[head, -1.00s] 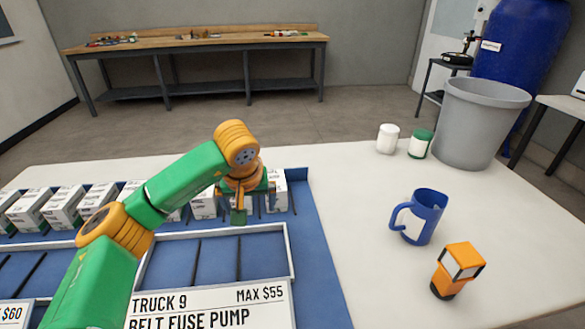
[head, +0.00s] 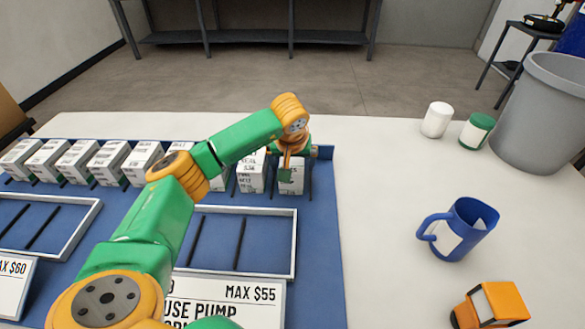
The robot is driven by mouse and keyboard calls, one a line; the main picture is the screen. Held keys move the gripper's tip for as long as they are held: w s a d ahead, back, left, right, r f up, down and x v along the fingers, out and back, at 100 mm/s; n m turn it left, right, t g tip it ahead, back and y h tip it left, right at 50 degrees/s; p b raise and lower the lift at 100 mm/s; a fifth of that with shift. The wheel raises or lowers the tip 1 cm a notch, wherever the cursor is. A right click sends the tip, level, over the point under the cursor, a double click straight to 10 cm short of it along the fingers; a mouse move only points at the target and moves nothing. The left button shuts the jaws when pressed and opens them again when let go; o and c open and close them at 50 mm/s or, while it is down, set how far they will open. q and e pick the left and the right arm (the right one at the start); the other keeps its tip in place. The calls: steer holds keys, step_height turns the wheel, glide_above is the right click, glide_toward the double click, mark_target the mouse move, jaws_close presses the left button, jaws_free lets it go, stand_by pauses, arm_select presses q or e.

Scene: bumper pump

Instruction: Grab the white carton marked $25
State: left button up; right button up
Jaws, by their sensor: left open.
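A row of white cartons stands along the back of the blue board (head: 318,260); their printed labels are too small for me to tell which reads $25. My left gripper (head: 287,172) is open at the right end of the row. It is over the rightmost carton (head: 292,184) and covers part of it. Another carton (head: 250,172) stands just left of it. My left arm hides some cartons in the middle of the row. My right gripper does not show.
An empty framed tray (head: 293,250) lies before the row, with a sign (head: 255,300) reading MAX $55. A grey bin (head: 540,115) is at far right.

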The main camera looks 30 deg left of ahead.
arm_select(q)
steer(key=shift+r, duration=0.15)
jaws_close()
